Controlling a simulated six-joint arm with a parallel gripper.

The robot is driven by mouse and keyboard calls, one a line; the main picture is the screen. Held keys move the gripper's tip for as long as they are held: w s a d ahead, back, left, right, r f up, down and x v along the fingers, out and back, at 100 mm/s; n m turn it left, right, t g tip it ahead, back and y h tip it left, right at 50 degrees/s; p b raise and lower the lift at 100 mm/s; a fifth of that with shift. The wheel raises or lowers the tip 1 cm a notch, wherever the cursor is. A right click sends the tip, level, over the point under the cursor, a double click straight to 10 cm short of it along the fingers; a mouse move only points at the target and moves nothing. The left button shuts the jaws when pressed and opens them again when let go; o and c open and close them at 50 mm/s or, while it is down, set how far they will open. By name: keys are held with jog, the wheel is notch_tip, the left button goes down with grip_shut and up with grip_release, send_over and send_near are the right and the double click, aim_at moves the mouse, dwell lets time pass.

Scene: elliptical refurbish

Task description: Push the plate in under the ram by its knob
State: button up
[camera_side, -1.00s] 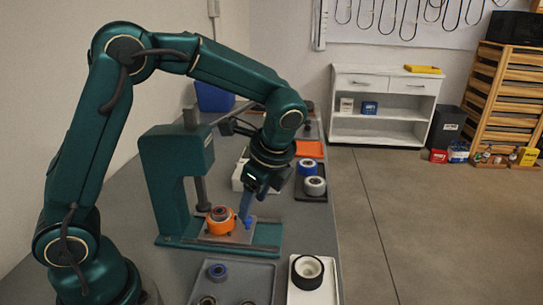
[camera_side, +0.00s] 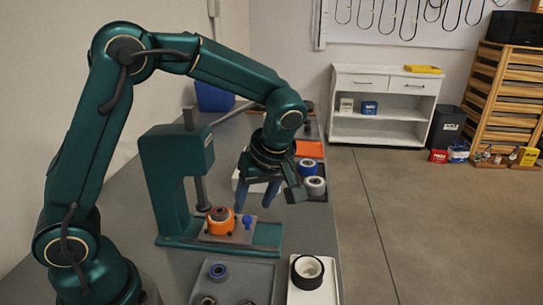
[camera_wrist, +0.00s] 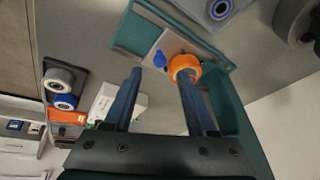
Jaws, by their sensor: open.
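The grey plate (camera_side: 232,236) lies on the green base of the press (camera_side: 165,170). It carries an orange holder (camera_side: 220,228) with a dark ring-shaped part in it. Its blue knob (camera_side: 247,221) stands upright at the plate's right side and also shows in the wrist view (camera_wrist: 159,59). The ram (camera_side: 201,191) hangs raised; its lower end appears left of the holder's middle. My gripper (camera_side: 256,203) is open and empty, above and apart from the knob. In the wrist view its fingertips (camera_wrist: 159,76) are spread, with the knob and orange holder (camera_wrist: 184,68) beyond them.
A grey tray (camera_side: 262,268) with rings and a white tray (camera_side: 296,293) with a black-and-white roller stand in front. A dark tray with blue and white rollers (camera_side: 315,186), an orange tray (camera_side: 308,149) and a white box lie behind my gripper.

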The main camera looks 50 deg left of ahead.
aim_at(247, 219)
jog(key=shift+a+f+n, duration=0.35)
jog(key=shift+f+n, duration=0.2)
jog(key=shift+f, duration=0.25)
jog(key=shift+a+f+n, duration=0.3)
jog(key=shift+f+n, duration=0.2)
jog(key=shift+f, duration=0.3)
jog(key=shift+a+f+n, duration=0.35)
jog(key=shift+f+n, duration=0.2)
jog(key=shift+f, duration=0.25)
grip_shut()
jog(key=shift+r, duration=0.1)
